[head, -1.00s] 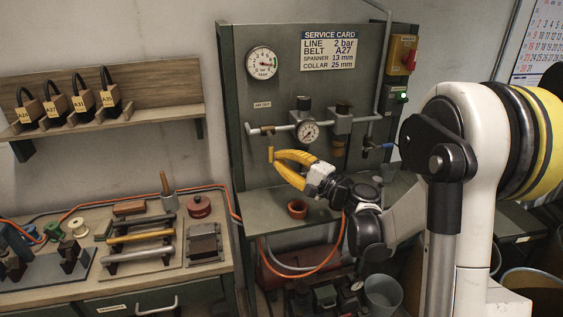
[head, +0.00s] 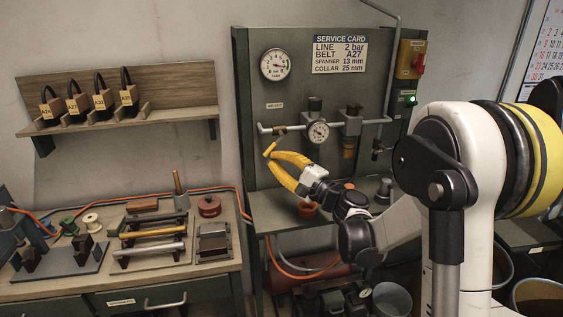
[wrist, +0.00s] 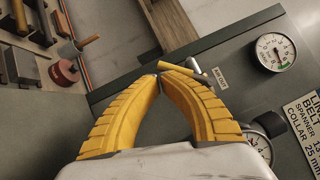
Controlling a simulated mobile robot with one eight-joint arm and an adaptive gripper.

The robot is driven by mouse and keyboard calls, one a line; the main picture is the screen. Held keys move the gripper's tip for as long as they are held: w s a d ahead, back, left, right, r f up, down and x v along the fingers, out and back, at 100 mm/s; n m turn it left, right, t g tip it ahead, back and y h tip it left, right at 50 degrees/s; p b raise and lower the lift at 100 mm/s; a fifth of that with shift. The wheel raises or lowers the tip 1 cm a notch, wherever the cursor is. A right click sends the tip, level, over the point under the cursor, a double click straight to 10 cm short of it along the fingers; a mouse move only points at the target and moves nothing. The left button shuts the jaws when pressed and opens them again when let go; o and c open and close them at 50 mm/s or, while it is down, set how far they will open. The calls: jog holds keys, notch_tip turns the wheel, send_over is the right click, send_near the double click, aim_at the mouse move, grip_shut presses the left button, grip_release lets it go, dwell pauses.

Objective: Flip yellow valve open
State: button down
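The yellow valve handle (head: 269,149) is at the left end of the horizontal pipe on the dark panel. It slants, its lower end out to the left and its upper end near the pipe. My gripper (head: 273,154) is just below and right of it, with its yellow fingers curved together. In the wrist view the fingertips of my gripper (wrist: 159,70) meet, with nothing visible between them. The handle (wrist: 194,68) shows just beyond them there, partly hidden by a finger. I cannot tell whether they touch.
A regulator gauge (head: 318,131) sits on the pipe right of the valve. A larger gauge (head: 275,64) and a service card (head: 340,54) are above. A tool bench (head: 135,280) stands at left.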

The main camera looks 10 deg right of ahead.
jog(key=shift+m+t, duration=0.4)
jog(key=shift+m, duration=0.4)
jog(key=a+r, duration=0.3)
jog(key=shift+a+r, duration=0.15)
jog(key=shift+a, duration=0.25)
jog(key=shift+r, duration=0.1)
jog(key=s+f+b, duration=0.1)
jog(key=s+f, duration=0.8)
jog(key=shift+f+b, duration=0.25)
jog(key=shift+b, duration=0.1)
jog(key=shift+a, duration=0.1)
